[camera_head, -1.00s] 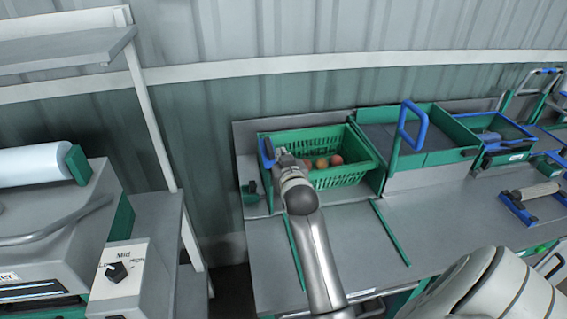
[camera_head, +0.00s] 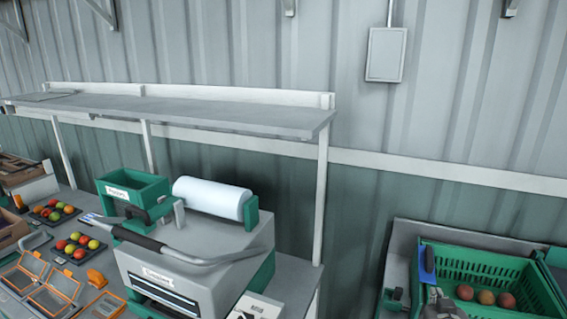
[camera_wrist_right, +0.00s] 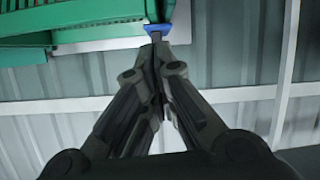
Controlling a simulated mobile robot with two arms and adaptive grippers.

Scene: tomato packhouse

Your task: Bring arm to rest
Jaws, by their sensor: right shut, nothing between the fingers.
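My right gripper (camera_head: 436,293) shows at the bottom edge of the head view, at the left end of a green crate (camera_head: 455,258). In the right wrist view the fingers of the right gripper (camera_wrist_right: 156,42) are together with nothing between them. A small blue piece (camera_wrist_right: 158,29) shows right at the fingertips, beside the green crate edge (camera_wrist_right: 75,30). A blue upright piece (camera_head: 428,262) shows at the crate's left end in the head view; whether the fingers touch it, I cannot tell. My left gripper is not in view.
Several red tomatoes (camera_head: 487,297) lie in the crate. A wrapping machine (camera_head: 195,255) with a white film roll (camera_head: 212,197) stands left of it, under a grey shelf (camera_head: 200,117). Trays of tomatoes (camera_head: 78,246) stand at far left. A grey box (camera_head: 386,54) hangs on the wall.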

